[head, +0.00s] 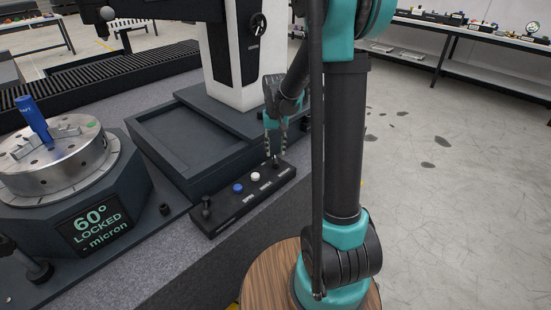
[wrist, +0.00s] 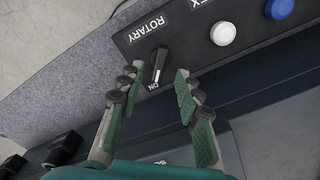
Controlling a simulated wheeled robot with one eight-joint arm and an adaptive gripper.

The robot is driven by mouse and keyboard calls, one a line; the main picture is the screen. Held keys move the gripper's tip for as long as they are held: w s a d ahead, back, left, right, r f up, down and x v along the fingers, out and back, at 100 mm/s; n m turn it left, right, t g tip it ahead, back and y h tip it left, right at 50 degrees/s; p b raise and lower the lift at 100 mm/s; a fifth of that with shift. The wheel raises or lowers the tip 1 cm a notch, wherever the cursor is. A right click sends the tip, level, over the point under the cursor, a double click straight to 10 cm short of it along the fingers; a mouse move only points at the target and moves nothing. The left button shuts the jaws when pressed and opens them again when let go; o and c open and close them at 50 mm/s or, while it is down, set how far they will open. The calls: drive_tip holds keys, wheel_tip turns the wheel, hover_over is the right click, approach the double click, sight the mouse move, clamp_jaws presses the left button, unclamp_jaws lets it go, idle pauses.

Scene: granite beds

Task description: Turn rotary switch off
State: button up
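The rotary switch (wrist: 158,64) is a black knob on a dark control box, beside a white ROTARY label. In the wrist view the knob's narrow end points down the picture to the ON mark, slightly tilted. My gripper (wrist: 157,76) is open, with one green-padded finger on each side of the knob and a visible gap on both sides. Nothing is held. In the head view my gripper (head: 273,136) points down over the right end of the box, and the switch (head: 276,163) shows small just below the fingers.
The control box (head: 222,222) also carries a white button (head: 255,177), a blue button (head: 238,188) and a black joystick (head: 206,205). A round metal chuck (head: 55,165) with a blue-handled tool stands at left. A dark machine base with a white column rises behind the box.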

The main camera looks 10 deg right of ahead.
sight(275, 160)
drive_tip(key=shift+f, duration=2.3)
clamp_jaws()
